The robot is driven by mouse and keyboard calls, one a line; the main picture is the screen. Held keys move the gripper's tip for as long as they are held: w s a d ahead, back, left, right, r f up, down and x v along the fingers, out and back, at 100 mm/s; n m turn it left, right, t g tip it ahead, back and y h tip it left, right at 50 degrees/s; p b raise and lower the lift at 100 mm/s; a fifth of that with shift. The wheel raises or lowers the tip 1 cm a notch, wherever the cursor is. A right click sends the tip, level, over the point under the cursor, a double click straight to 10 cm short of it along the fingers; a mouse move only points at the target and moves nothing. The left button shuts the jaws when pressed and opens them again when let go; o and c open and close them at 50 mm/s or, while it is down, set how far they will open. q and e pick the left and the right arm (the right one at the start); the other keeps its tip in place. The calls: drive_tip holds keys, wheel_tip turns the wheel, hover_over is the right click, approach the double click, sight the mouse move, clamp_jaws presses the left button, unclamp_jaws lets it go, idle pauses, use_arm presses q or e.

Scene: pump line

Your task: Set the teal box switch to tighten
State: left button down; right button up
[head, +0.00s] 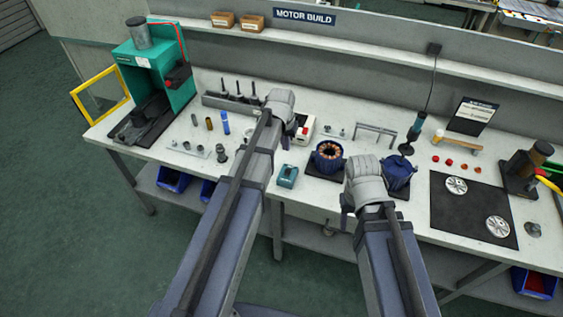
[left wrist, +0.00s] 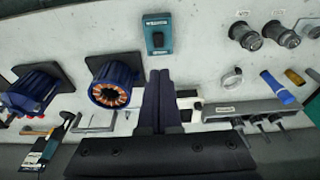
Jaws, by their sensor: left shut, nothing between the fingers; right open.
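The teal box (head: 287,176) lies on the bench's front edge, between my two arms. It also shows in the left wrist view (left wrist: 158,33), with a pale label strip and a small dark switch part on its face. The label and the switch's setting are too small to read. My left gripper (left wrist: 160,78) is shut and empty, its fingers apart from the teal box in that view.
A copper-wound motor housing (head: 327,157) and another blue motor part (head: 398,172) stand on dark pads at right. A white box with a red button (head: 302,129) is behind the teal box. Small cylinders and a blue tube (head: 225,123) stand at left.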

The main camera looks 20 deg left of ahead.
idle(0.3)
use_arm(q)
drive_tip(key=b, duration=1.3)
approach(287, 172)
drive_tip(key=x, duration=0.5)
drive_tip(key=shift+w+f, duration=0.2)
drive_tip(key=shift+w, duration=0.15)
drive_tip(key=shift+s+f+b, duration=0.15)
drive_tip(key=shift+f+b, duration=0.3)
drive_tip(key=shift+f, duration=0.15)
